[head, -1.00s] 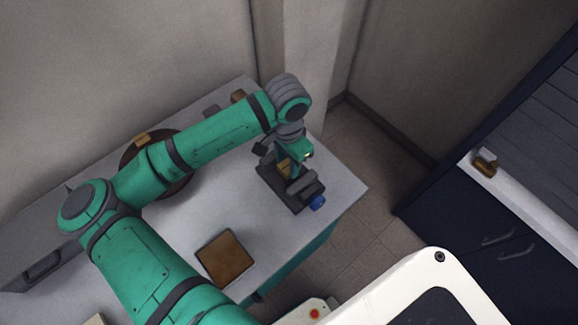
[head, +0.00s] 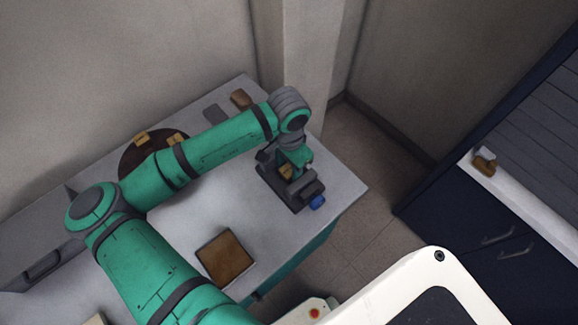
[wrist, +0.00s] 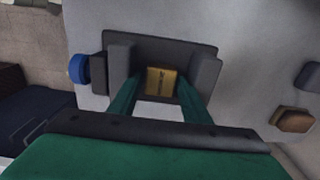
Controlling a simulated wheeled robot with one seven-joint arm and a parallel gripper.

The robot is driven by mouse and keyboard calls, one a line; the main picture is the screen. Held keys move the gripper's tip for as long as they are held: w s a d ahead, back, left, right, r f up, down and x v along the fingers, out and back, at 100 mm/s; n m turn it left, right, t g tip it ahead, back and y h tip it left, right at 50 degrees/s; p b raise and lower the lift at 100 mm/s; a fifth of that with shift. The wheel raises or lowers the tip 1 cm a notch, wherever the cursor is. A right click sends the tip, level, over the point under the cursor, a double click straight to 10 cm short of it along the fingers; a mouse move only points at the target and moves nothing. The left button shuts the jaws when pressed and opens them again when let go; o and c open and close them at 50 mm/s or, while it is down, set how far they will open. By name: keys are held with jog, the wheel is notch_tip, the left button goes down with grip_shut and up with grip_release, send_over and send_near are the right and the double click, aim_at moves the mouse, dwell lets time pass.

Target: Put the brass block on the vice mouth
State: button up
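The brass block (wrist: 161,81) is a small yellow square with dark marks on its face. It sits at the mouth of the dark grey vice (wrist: 205,70), between its jaws; it also shows in the head view (head: 286,172). The vice (head: 298,204) stands near the table's right corner, with a blue knob (head: 317,202). My gripper (wrist: 160,84) is over the vice, its green fingers on either side of the block. In the wrist view narrow gaps show between fingers and block, so it looks open. Contact beneath the block is hidden.
A dark round plate (head: 130,160) with brass-coloured pieces (head: 141,139) lies behind my arm. A brown square board (head: 225,257) lies at the table's front. A brown block (head: 240,98) and a grey piece (head: 214,113) are at the back. Clear tabletop surrounds the board.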

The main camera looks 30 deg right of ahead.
aim_at(288, 169)
notch_tip(288, 169, up, 12)
jog(key=shift+w+r, duration=0.15)
dwell(0.5)
dwell(0.4)
